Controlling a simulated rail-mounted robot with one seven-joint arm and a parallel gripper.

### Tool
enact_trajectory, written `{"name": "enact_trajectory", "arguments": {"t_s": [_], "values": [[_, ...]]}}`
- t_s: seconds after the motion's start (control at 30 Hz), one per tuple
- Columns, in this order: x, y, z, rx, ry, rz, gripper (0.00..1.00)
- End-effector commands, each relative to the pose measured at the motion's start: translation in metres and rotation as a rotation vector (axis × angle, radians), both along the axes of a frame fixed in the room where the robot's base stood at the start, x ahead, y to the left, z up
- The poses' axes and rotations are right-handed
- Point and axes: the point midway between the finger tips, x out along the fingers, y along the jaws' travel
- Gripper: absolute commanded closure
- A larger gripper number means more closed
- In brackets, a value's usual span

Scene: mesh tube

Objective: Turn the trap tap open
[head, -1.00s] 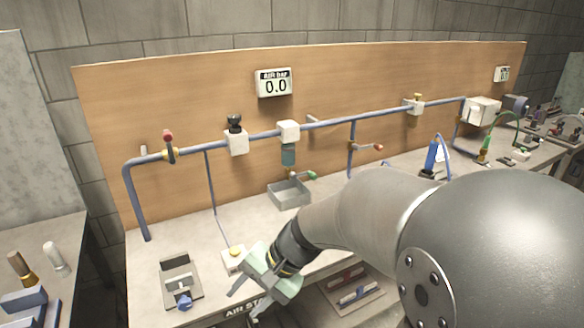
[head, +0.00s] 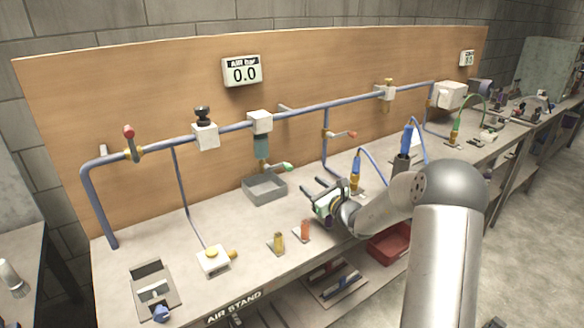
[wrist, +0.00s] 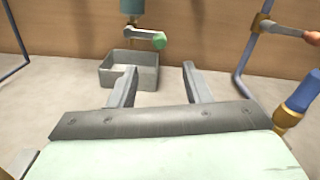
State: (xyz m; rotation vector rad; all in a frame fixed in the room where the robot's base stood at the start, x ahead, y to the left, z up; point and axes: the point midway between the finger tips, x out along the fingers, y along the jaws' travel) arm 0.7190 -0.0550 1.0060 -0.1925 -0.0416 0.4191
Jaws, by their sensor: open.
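The trap tap (head: 284,167) has a lever with a green end and sits under the teal filter bowl (head: 261,144). Its lever sticks out sideways to the right, across the downward outlet. The tap also shows near the top of the wrist view (wrist: 158,40), with the lever roughly level. A grey open tray (head: 265,188) stands below it. My gripper (head: 309,187) is open and empty, to the right of and in front of the tap, with its fingers towards the board. In the wrist view, the tap lies beyond the gap between the fingertips (wrist: 158,68), not touching them.
A branch pipe with a red-ended lever (head: 345,134) is to the right of the tap. Blue upright fittings (head: 407,140) with hoses stand right of my gripper. Small yellow (head: 278,241) and orange (head: 304,231) pieces are on the bench. The gauge (head: 242,71) reads 0.0.

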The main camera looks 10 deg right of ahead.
Motion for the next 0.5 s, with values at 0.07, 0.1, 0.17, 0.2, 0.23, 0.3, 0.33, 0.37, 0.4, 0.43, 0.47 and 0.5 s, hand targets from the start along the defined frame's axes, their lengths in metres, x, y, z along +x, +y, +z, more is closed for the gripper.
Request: {"name": "enact_trajectory", "arguments": {"t_s": [0.07, 0.1, 0.17, 0.2, 0.23, 0.3, 0.33, 0.37, 0.4, 0.43, 0.47, 0.5], "values": [[0.017, 0.01, 0.002, 0.001, 0.0, 0.003, 0.56], [0.025, 0.013, 0.003, 0.001, -0.002, 0.004, 0.56], [0.037, 0.019, 0.002, 0.001, 0.0, 0.003, 0.56], [0.046, 0.023, 0.002, 0.001, -0.001, 0.003, 0.56], [0.052, 0.025, 0.002, 0.001, -0.001, 0.004, 0.56], [0.065, 0.032, 0.002, 0.001, -0.001, 0.004, 0.56], [0.071, 0.034, 0.002, 0.0, -0.001, 0.004, 0.56], [0.076, 0.037, 0.002, 0.001, 0.0, 0.003, 0.56], [0.083, 0.039, 0.002, 0.001, -0.001, 0.003, 0.56], [0.088, 0.042, 0.002, 0.001, 0.0, 0.004, 0.56], [0.093, 0.044, 0.002, 0.0, 0.0, 0.003, 0.56], [0.098, 0.046, 0.002, 0.0, 0.0, 0.003, 0.56]]}}
